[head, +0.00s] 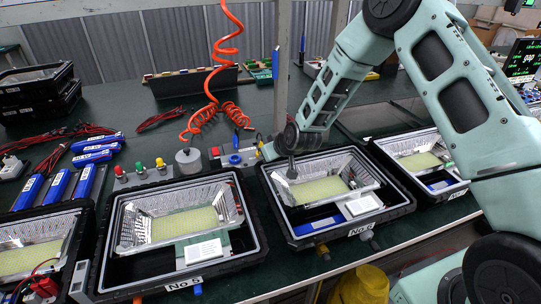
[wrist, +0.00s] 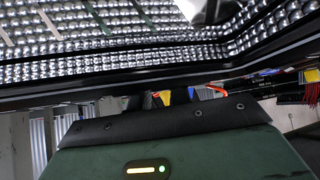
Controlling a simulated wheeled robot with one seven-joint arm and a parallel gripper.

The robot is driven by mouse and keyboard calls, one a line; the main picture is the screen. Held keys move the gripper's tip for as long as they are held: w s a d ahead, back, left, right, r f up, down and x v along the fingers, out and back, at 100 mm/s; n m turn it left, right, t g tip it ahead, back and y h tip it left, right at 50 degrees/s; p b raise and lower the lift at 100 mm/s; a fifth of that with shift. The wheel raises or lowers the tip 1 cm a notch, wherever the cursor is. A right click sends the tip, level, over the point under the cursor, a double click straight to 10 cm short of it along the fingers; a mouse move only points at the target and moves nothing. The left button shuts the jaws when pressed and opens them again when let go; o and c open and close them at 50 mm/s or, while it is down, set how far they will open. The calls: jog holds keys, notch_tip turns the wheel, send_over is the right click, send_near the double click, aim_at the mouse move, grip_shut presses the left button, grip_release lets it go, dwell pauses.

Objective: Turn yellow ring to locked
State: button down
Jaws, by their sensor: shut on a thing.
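The No 6 floodlight housing (head: 392,217) is an open black case with a bright faceted reflector. A small yellow ring-like fitting (head: 322,250) shows under its front edge, left of the label. Its turned position is too small to read. My gripper (head: 291,172) is low at the back left part of this housing, away from that fitting. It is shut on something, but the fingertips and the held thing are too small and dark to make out. In the wrist view, my gripper's body fills the lower middle, and the faceted reflector (wrist: 120,45) spans the top.
The No 5 housing (head: 105,262) stands to the left and another housing (head: 455,187) is close on the right. An orange coiled hose (head: 222,50) hangs behind. Blue battery packs (head: 58,185) and a red-green-yellow button strip (head: 142,173) lie on the green bench.

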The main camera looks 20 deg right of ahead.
jog(key=shift+a+f+m+h, duration=0.1)
jog(key=shift+a+m+h, duration=0.2)
jog(key=shift+m+h, duration=0.4)
jog(key=shift+a+m+h, duration=0.3)
jog(key=shift+m+h, duration=0.2)
jog(key=shift+m, duration=0.4)
jog(key=c, duration=1.7)
grip_release()
jog(key=o, duration=0.3)
jog(key=shift+w+f, duration=0.1)
jog(key=shift+f, duration=0.1)
jog(key=shift+r, duration=0.1)
jog(key=shift+s+r, duration=0.4)
jog(key=v, duration=1.6)
jog(key=shift+s+a, duration=0.3)
jog(key=shift+s, duration=0.05)
